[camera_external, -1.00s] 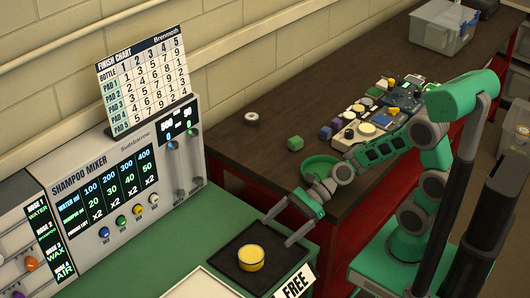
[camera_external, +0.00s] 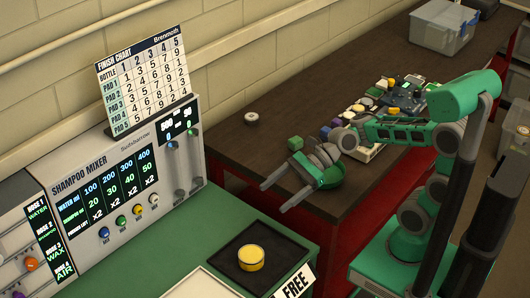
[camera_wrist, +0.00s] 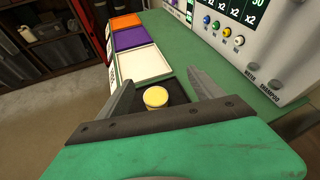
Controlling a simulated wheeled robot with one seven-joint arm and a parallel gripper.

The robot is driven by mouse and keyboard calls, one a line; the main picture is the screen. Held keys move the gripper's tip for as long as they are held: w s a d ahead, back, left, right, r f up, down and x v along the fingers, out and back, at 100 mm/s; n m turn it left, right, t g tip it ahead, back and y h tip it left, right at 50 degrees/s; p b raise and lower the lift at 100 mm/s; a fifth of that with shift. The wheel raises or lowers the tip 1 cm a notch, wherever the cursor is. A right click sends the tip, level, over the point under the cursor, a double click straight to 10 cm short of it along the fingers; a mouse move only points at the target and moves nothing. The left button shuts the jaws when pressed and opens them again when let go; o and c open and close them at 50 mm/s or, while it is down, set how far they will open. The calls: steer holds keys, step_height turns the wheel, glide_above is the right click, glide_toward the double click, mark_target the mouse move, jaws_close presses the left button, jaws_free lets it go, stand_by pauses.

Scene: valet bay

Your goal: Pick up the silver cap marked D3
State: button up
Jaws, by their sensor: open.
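No marking D3 can be read in either view. A small silver-white round piece with a dark centre (camera_external: 251,118) lies alone on the dark bench, near the wall; I cannot tell if it is the cap. My gripper (camera_external: 273,199) is open and empty, held up near the bench's front corner, apart from that piece. In the wrist view my spread fingers (camera_wrist: 160,82) frame a yellow-topped round container (camera_wrist: 155,97) from above, without touching it. That container stands on a black tray (camera_external: 286,249) on the green counter.
The shampoo mixer (camera_external: 130,190) stands left, with a finish chart (camera_external: 145,75) on top. A FREE sign (camera_external: 295,282) marks the tray's front edge.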

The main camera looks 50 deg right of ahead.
steer(key=w+d+n+t+h+p, duration=0.1)
steer(key=w+d+n+t+h, duration=0.1)
steer(key=w+d, duration=0.4)
steer(key=w+d+f+n+t+h+p, duration=0.1)
steer(key=w+d+n, duration=0.5)
steer(key=w, duration=0.6)
steer(key=w+d+f+n+t+h+p, duration=0.1)
steer(key=w+d+n+t+h+p, duration=0.1)
steer(key=w+d+h, duration=0.5)
steer(key=shift+w+d+f+n+t, duration=0.1)
steer(key=shift+w+d+n+t, duration=0.3)
steer(key=shift+w+t, duration=0.25)
steer(key=shift+w+d+n+t, duration=0.3)
steer(key=shift+w+n+t, duration=0.2)
steer(key=shift+w+t, duration=0.1)
steer(key=w+d+r+n+t+h+p, duration=0.15)
steer(key=w+d+n+h, duration=0.4)
steer(key=d, duration=0.55)
glide_toward(254, 118)
steer(key=w, duration=0.3)
steer(key=shift+f, duration=0.25)
steer(key=x, duration=0.2)
steer(key=p+x, duration=0.1)
steer(key=x, duration=0.4)
steer(key=shift+d+f, duration=0.35)
steer(key=shift+d, duration=0.05)
steer(key=shift+c, duration=0.3)
